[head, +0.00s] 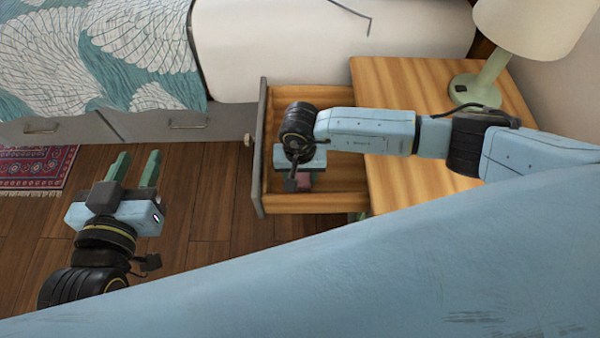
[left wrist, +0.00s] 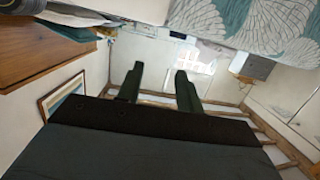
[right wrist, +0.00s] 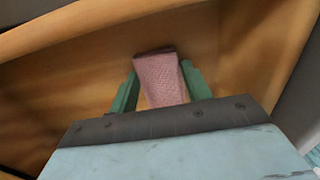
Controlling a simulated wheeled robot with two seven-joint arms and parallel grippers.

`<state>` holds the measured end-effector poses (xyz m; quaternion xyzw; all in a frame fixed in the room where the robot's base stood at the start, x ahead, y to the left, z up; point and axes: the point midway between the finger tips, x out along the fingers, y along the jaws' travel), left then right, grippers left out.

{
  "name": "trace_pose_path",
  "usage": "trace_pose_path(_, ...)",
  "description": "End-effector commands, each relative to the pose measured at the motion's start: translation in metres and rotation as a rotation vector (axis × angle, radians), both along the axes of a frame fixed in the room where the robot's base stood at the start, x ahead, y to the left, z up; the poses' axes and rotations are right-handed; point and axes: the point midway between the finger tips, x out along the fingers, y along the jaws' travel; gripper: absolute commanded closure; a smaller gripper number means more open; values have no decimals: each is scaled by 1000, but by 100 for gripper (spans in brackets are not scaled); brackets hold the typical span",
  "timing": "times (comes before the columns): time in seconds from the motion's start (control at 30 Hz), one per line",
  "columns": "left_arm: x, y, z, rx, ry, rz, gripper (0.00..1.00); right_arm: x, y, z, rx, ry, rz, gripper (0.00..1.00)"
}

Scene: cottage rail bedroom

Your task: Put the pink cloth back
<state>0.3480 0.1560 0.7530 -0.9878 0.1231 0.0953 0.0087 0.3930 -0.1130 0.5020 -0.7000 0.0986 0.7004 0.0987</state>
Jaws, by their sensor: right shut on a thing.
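The pink cloth (right wrist: 162,80) is between the green fingers of my right gripper (right wrist: 160,85) in the right wrist view. The gripper is shut on it. The arm hides much of the drawer's inside, and I cannot tell whether the cloth touches the drawer floor. My left gripper (head: 134,168) is open and empty above the wood floor; its fingers (left wrist: 160,85) stand apart in the left wrist view.
The drawer is pulled out of the wooden nightstand (head: 400,90), which bears a green lamp (head: 476,90). A bed (head: 260,45) with a patterned cover stands behind. A red rug (head: 35,168) lies at the far left. The floor left of the drawer is clear.

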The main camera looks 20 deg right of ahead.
Motion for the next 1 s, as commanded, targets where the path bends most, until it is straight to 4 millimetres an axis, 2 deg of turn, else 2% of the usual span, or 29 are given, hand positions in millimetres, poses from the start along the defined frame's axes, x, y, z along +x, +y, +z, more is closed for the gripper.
trace_pose_path(0.2,1,-1,5,-9,-34,-2,64,0,0,-2,0,0,0,70)
trace_pose_path(0.23,1,-1,6,-10,-39,-2,64,0,0,-2,0,0,0,49)
trace_pose_path(0.4,2,-1,7,-12,-41,-2,64,0,0,-2,0,0,0,30)
trace_pose_path(0.77,1,-2,5,-8,-24,-3,64,0,0,0,0,0,0,30)
trace_pose_path(1.0,-10,8,-25,47,173,12,64,0,0,18,1,-1,0,30)
